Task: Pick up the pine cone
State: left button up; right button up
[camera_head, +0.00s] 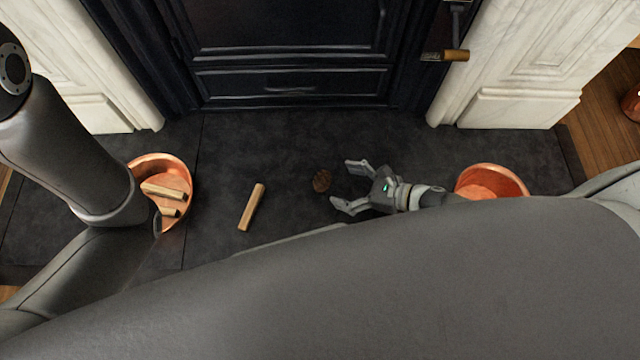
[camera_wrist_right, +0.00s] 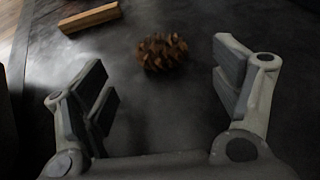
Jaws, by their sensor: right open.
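The brown pine cone (camera_head: 321,181) lies on the dark hearth slab, near the middle of the head view. My right gripper (camera_head: 344,186) is open and empty just to its right, with its fingers pointing toward the cone. In the right wrist view the pine cone (camera_wrist_right: 162,52) sits ahead of the gap between the two open fingers (camera_wrist_right: 165,85), a little beyond the fingertips. It does not appear to be touched by either finger. My left arm comes in from the left of the head view, but its gripper is not visible.
A wooden stick (camera_head: 251,207) lies left of the cone and also shows in the right wrist view (camera_wrist_right: 89,17). A copper bowl (camera_head: 183,169) with sticks stands at left. Another copper bowl (camera_head: 492,180) is at right, partly hidden by my arm. The black fireplace front (camera_head: 290,82) stands behind.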

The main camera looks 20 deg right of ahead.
aim_at(327, 181)
jog(key=b+x, duration=0.3)
jog(key=x, duration=0.2)
jog(key=shift+w, duration=0.25)
jog(key=shift+w+a+b, duration=0.3)
jog(key=shift+r, duration=0.1)
jog(key=shift+s, duration=0.1)
jog(key=shift+c, duration=0.9)
jog(key=shift+a, duration=0.15)
jog(key=c, duration=0.7)
